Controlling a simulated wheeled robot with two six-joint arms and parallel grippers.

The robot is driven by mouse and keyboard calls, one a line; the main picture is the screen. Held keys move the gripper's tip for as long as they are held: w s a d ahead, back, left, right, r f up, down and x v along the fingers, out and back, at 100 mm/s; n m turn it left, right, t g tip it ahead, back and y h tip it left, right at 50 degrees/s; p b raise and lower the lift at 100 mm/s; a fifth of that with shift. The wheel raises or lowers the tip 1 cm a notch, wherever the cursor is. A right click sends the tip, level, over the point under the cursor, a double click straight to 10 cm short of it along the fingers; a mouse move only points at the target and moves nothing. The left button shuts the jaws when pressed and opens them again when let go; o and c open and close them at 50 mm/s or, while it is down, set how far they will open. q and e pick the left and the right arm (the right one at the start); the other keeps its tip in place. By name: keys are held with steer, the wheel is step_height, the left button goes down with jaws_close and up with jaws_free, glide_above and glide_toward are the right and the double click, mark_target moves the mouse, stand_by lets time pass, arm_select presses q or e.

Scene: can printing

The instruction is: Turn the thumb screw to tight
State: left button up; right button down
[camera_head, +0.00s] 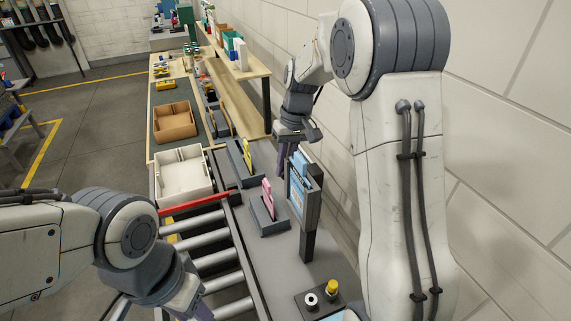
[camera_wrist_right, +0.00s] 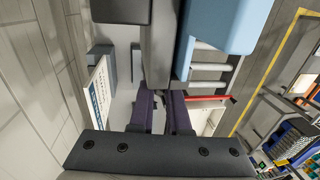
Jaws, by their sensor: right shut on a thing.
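My right gripper (camera_head: 297,135) is at the far end of the right arm, close above and behind an upright panel on a dark post. In the right wrist view its two purple fingers (camera_wrist_right: 163,112) are close together at a dark grey part (camera_wrist_right: 158,62). The sides of that part disappear between the fingertips. It sits where the thumb screw would be, but its shape and how far it is turned cannot be made out. My left gripper (camera_head: 190,300) hangs low over the rollers, its fingertips partly cut off, so its opening is unclear.
The upright panel (camera_head: 301,190) and pink and yellow cards in grey holders (camera_head: 268,222) stand close by. A light blue block (camera_wrist_right: 222,28) is beside the fingers. A white crate (camera_head: 184,178), rollers (camera_head: 212,238) and a yellow knob (camera_head: 332,287) are nearby. A wall is at right.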

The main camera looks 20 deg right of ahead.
steer(key=shift+a+r+h, duration=0.1)
steer(key=shift+a+h, duration=0.15)
steer(key=shift+h, duration=0.65)
steer(key=shift+a+h, duration=0.15)
steer(key=shift+h, duration=0.75)
steer(key=shift+a+f+h+b, duration=0.1)
steer(key=shift+f+h+b, duration=0.15)
steer(key=shift+h, duration=0.65)
steer(key=shift+a+f+t+h+b, duration=0.1)
steer(key=shift+a+f+h+b, duration=0.1)
steer(key=shift+h+b, duration=1.95)
steer(key=shift+a+f+t+h+b, duration=0.1)
steer(key=shift+f+h+b, duration=0.15)
steer(key=shift+h+b, duration=1.9)
steer(key=shift+a+f+t+h+b, duration=0.15)
steer(key=shift+h+b, duration=1.15)
steer(key=shift+h, duration=1.6)
steer(key=c, duration=0.9)
jaws_free()
